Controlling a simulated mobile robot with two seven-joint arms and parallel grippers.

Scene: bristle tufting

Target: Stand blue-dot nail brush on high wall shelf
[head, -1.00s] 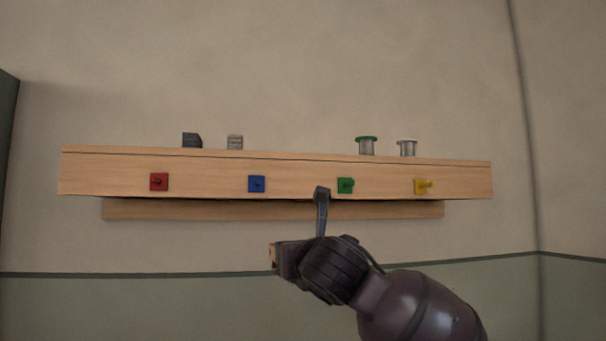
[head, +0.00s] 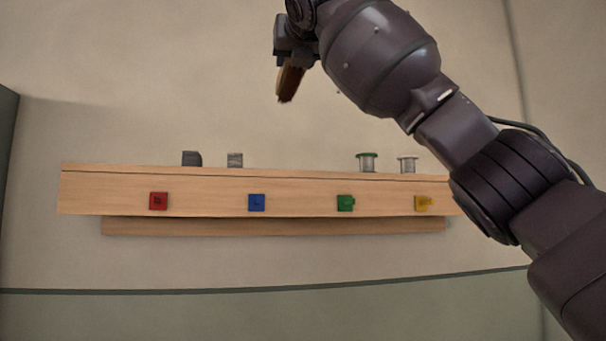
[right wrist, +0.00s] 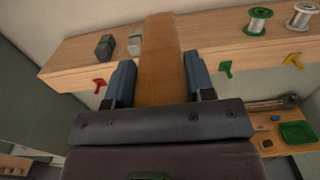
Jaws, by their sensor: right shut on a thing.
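The nail brush (head: 289,84) is a brown wooden piece with a darker lower end. My right gripper (head: 292,55) is shut on it and holds it high, above the shelf in the picture and apart from it. In the right wrist view the brush (right wrist: 160,62) lies between the two blue-grey fingers, in front of the shelf; no blue dot shows on it. The wooden wall shelf (head: 110,190) has red, blue (head: 257,202), green and yellow tags on its front. My left gripper is out of view.
On the shelf stand a dark block (head: 192,159), a grey ribbed block (head: 235,160), a green-rimmed spool (head: 367,162) and a pale spool (head: 408,164). The shelf top between the grey block and green spool looks free. A lower bench with a green tray (right wrist: 298,133) shows at right.

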